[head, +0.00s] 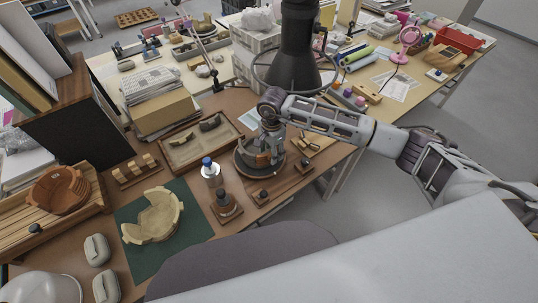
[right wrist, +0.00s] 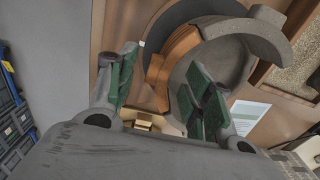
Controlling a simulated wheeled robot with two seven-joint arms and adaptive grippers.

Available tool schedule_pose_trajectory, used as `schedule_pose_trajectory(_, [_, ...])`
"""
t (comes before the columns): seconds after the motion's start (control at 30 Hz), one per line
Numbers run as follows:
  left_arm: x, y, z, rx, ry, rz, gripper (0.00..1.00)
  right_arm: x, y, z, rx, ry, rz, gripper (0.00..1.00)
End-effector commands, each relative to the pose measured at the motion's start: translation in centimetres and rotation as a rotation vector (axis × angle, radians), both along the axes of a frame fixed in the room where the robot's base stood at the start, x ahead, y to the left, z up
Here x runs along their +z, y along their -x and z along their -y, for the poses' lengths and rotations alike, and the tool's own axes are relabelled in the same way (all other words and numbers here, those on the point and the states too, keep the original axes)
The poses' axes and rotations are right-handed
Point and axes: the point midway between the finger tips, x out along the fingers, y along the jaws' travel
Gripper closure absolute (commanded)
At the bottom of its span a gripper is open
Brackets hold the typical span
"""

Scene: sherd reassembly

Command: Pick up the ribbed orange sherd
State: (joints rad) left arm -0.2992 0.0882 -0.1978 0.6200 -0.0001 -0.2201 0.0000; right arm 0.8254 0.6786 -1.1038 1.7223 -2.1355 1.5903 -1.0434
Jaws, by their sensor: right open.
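The ribbed orange sherd (right wrist: 178,58) is a curved orange-brown piece beside a grey partial vessel (right wrist: 236,68). In the head view the sherd (head: 263,160) shows small, on the dark round stand (head: 243,171) under my right gripper (head: 272,122). In the right wrist view my right gripper (right wrist: 162,88) is open. Its two green-padded fingers lie either side of the sherd's lower part in the picture, and nothing is clamped. I cannot tell whether a finger touches the sherd. The right finger overlaps the grey vessel in the picture. My left gripper is not in view.
A wooden tray (head: 232,122) with grey-green sherds lies left of the stand. A cream broken bowl (head: 152,217) rests on a green mat (head: 190,235). A red-brown bowl (head: 60,190) sits far left.

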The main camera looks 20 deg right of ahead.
Motion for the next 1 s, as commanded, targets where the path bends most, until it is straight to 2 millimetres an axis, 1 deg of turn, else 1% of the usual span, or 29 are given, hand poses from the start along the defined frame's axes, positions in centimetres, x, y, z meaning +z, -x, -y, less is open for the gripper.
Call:
schedule_pose_trajectory(0.1, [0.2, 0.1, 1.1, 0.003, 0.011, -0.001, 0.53, -0.9, 0.0, 0.0, 0.0, 0.0, -0.002, 0.49])
schedule_pose_trajectory(0.23, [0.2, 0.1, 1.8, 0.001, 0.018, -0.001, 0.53, -1.3, 0.0, 0.0, 0.0, -0.001, 0.0, 0.49])
schedule_pose_trajectory(0.63, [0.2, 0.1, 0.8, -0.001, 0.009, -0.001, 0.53, -1.3, 0.0, 0.0, 0.0, 0.0, 0.0, 0.49])
schedule_pose_trajectory(0.67, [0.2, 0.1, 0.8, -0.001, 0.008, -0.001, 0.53, -1.3, 0.0, 0.0, 0.0, 0.0, 0.0, 0.52])
schedule_pose_trajectory(0.93, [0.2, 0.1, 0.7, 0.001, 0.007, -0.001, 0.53, -1.2, 0.0, 0.0, 0.0, 0.0, 0.0, 0.87])
schedule_pose_trajectory(1.0, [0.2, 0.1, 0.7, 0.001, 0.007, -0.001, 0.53, -1.2, 0.0, 0.0, 0.0, 0.0, 0.0, 0.88])
